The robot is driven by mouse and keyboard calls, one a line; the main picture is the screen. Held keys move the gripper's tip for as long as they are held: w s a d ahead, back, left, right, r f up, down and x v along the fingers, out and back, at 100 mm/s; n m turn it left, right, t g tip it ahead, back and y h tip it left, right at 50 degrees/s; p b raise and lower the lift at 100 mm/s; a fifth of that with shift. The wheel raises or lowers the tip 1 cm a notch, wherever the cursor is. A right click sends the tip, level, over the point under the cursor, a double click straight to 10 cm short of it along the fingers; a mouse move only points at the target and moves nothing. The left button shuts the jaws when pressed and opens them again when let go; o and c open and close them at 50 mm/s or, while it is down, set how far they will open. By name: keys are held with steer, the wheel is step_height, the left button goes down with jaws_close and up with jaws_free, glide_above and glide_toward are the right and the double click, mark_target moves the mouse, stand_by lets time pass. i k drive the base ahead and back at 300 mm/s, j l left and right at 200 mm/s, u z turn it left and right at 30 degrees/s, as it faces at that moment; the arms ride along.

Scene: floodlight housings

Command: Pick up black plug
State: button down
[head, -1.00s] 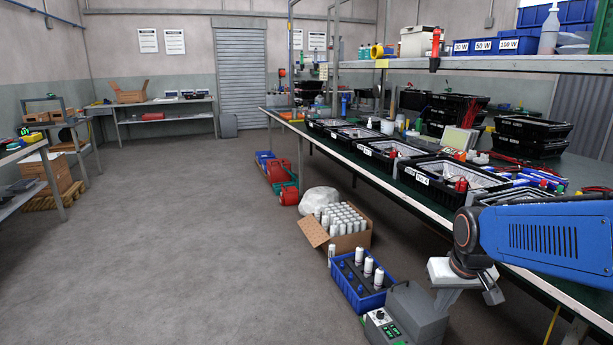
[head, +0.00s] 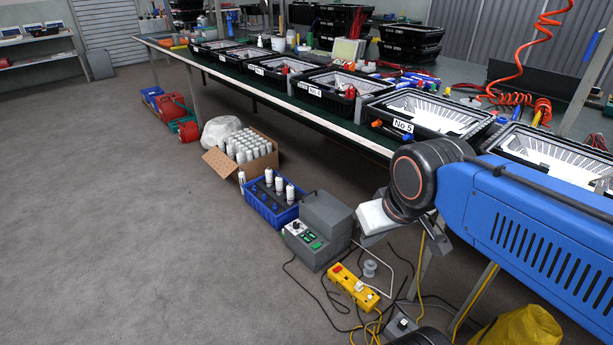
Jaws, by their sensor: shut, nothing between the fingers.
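I cannot clearly make out a black plug. Dark cables run over the floor around a yellow power strip (head: 353,287), which has a red switch at one end and something white at the other. A small dark and pale piece (head: 402,324), possibly a plug or socket, lies among the cables to its lower right. My gripper (head: 368,236) is the pale block with a dark end below my black arm joint. It is shut and empty, above and to the right of the power strip. Its fingertips are small and hard to see.
A grey control box (head: 318,232) stands on the floor beside a blue crate (head: 272,206) of white cylinders. The workbench (head: 255,99) with black bins runs along the right, its legs near the cables. A yellow bag (head: 522,327) lies at lower right. Floor at left is clear.

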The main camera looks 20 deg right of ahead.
mark_target(401, 324)
steer(key=z, duration=1.1)
